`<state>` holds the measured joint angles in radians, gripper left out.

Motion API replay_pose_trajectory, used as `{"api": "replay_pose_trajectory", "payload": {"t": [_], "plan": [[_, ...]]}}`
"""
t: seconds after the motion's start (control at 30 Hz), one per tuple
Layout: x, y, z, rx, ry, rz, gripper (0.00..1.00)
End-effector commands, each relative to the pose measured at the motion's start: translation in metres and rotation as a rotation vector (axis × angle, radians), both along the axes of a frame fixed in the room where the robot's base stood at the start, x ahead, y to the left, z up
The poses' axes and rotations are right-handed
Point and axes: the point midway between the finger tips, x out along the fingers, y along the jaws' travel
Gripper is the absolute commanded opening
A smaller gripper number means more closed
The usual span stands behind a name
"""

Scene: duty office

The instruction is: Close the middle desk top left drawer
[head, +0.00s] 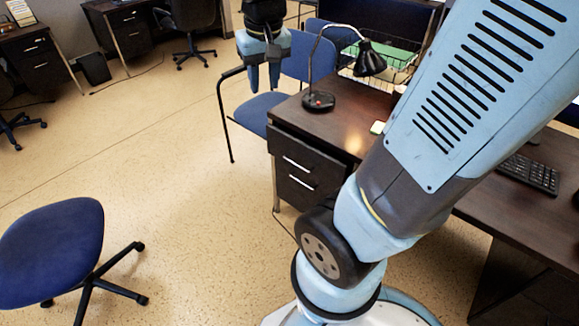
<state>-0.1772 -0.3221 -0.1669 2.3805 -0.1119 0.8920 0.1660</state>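The middle desk (350,105) is dark wood and stands right of centre. Its top left drawer (318,162) is black with a pale bar handle (297,163). The drawer front seems to stand out a little from under the desk top, but how far is hard to tell. A second drawer (312,192) with a similar handle sits below it. My gripper (264,80) hangs at the top centre, fingers pointing down with a gap between them. It looks open and empty, above and behind the drawer in the picture, apart from it. My arm covers part of the desk.
A blue chair (258,108) stands behind the desk's left end, near my gripper. A black lamp (319,100) and a keyboard (530,174) are on the desk. Another blue chair (50,250) is at lower left. The floor (180,150) left of the drawers is clear.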

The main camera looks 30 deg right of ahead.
Motion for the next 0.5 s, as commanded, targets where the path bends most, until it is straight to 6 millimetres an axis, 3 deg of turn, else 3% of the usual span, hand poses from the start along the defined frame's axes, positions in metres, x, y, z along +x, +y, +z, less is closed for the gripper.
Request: {"api": "replay_pose_trajectory", "payload": {"t": [0.2, 0.5], "plan": [[0.039, 0.003, -0.043, -0.051, 0.122, -0.035, 0.36], [0.081, 0.008, -0.108, -0.161, 0.260, -0.083, 0.36]]}}
